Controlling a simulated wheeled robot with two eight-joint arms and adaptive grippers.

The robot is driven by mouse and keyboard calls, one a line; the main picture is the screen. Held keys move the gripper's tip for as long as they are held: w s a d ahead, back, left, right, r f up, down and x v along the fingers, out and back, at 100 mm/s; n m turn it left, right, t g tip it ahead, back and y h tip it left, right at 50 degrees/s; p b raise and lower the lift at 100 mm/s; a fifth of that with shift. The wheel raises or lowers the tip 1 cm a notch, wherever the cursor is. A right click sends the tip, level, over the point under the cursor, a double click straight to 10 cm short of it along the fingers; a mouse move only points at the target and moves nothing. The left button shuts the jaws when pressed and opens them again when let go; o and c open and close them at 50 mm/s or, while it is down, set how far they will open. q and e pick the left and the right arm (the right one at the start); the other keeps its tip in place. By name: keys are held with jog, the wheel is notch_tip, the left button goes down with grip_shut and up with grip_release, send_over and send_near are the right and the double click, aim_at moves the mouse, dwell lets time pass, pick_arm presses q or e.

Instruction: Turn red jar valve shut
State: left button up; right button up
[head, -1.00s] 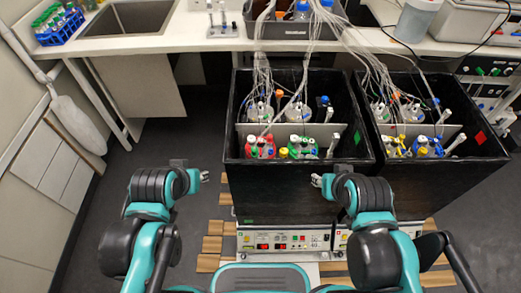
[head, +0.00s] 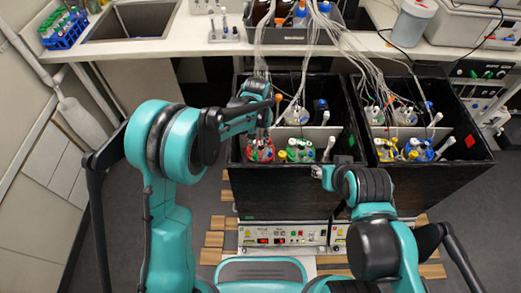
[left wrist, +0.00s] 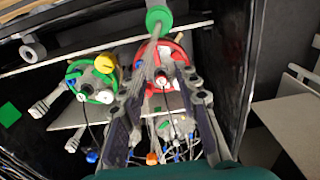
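The red-collared jar (head: 260,154) stands in the front left of the left black box. It also shows in the left wrist view (left wrist: 178,52), with its red lid ring below the fingers. A green round knob (left wrist: 158,18) on a pale stem rises from near that lid, probably its valve. My left gripper (head: 262,130) is above the red jar, its fingers pointing down. In the left wrist view its two fingers (left wrist: 164,82) stand apart on either side of the lid's middle, with nothing clearly gripped. My right gripper (head: 319,173) is at the box's front wall; its fingers are too small to read.
A green-collared jar (head: 299,150) stands just right of the red one, with a yellow cap (left wrist: 104,62) beside it. Tubes hang from above into both boxes. The right black box (head: 445,180) holds yellow and blue jars. The box walls are close around the jars.

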aim_at(260, 155)
pick_arm(q)
jog(key=shift+w+d+f, duration=0.1)
jog(key=shift+d+f, duration=0.15)
jog(key=shift+f, duration=0.2)
jog(key=shift+w+d+f, duration=0.1)
jog(key=shift+d+f, duration=0.1)
jog(key=shift+f, duration=0.25)
notch_tip(260, 155, down, 8)
jog(key=b, duration=0.2)
jog(key=shift+r+b, duration=0.25)
jog(key=shift+b, duration=0.1)
jog(key=shift+s, duration=0.1)
grip_shut()
